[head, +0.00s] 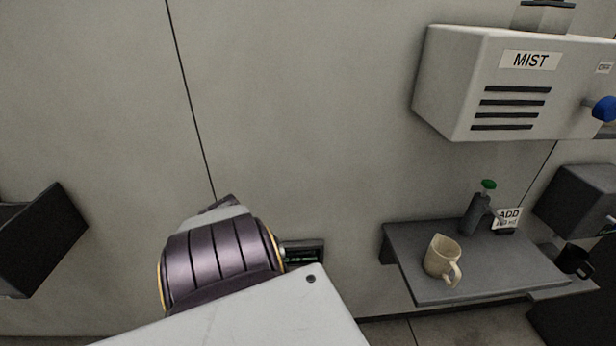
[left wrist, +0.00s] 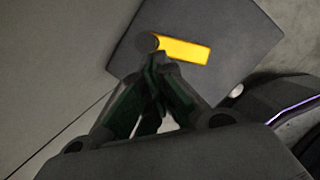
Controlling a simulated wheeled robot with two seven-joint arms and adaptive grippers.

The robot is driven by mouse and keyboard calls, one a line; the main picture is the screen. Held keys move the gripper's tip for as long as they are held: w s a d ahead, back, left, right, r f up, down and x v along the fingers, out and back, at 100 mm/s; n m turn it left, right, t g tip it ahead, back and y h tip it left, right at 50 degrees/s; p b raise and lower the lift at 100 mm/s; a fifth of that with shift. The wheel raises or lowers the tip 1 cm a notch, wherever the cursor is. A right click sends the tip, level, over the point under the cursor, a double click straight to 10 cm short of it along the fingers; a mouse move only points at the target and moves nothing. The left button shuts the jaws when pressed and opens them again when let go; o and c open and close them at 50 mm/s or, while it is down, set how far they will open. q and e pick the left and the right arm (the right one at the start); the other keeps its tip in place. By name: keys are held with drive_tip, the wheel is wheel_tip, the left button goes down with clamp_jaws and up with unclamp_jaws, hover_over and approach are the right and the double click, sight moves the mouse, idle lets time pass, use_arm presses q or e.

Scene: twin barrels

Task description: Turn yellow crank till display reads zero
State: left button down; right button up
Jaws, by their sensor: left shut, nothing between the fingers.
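In the left wrist view a yellow crank (left wrist: 182,50) stands out from a dark grey panel. My left gripper (left wrist: 157,62) is shut and empty, with its fingertips at the left end of the crank, overlapping it in the picture. I cannot tell whether they touch it. In the head view my left arm covers the crank. A small dark display (head: 303,255) with faint green marks shows just right of my arm, partly hidden; its reading is too small to make out. My right gripper is not in view.
A grey shelf (head: 480,285) at the right holds a beige mug (head: 441,259) and a dark bottle (head: 476,214) with a green top. A white MIST box (head: 510,85) with a blue knob (head: 604,108) hangs above. A dark box (head: 40,240) is at the left.

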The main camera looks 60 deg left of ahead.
use_arm(q)
drive_tip(key=shift+w+a+m+h, duration=0.25)
drive_tip(key=shift+w+m, duration=0.1)
drive_tip(key=shift+m, duration=0.6)
drive_tip(key=shift+w+a+m+h, duration=0.15)
drive_tip(key=shift+w+a+m, duration=0.15)
drive_tip(key=shift+m, duration=0.65)
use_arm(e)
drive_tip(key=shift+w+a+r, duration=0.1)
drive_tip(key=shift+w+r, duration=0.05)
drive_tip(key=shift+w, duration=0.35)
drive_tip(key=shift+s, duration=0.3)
